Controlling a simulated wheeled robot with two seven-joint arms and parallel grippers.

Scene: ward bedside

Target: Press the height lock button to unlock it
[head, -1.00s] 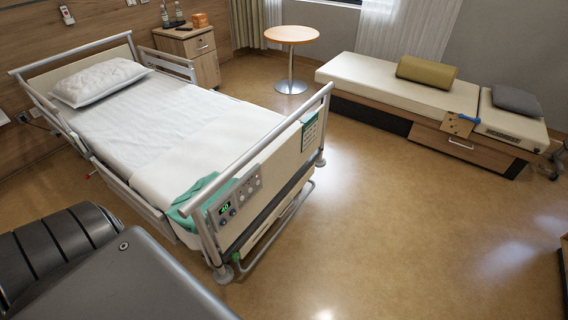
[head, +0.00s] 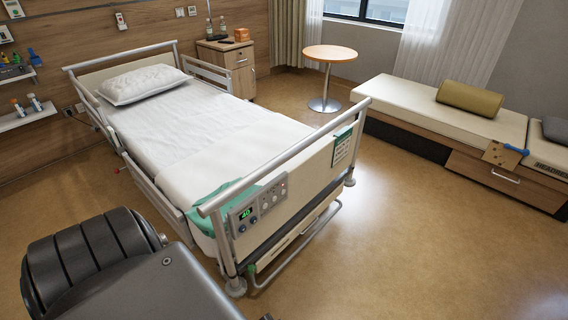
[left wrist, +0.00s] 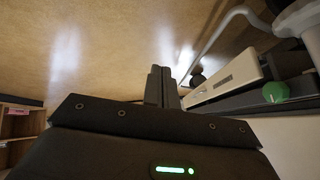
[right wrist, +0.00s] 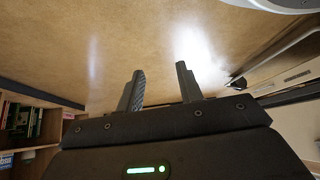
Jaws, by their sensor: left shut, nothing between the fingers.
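The bed's control panel (head: 258,207) is on the near left part of the footboard, with a green-lit display (head: 246,213) and several round buttons or knobs. I cannot tell which is the height lock button. In the left wrist view, a round green knob or button (left wrist: 276,92) shows at the right, on the bed structure. My left gripper (left wrist: 161,82) is shut and empty, its fingers together, apart from that green part. My right gripper (right wrist: 162,85) is open and empty over the floor. Neither gripper shows in the head view.
The bed (head: 190,125) fills the middle left, with a green cloth (head: 212,208) by the panel. A round table (head: 330,54) and a bench (head: 440,105) stand beyond. The floor (head: 400,230) right of the bed is clear.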

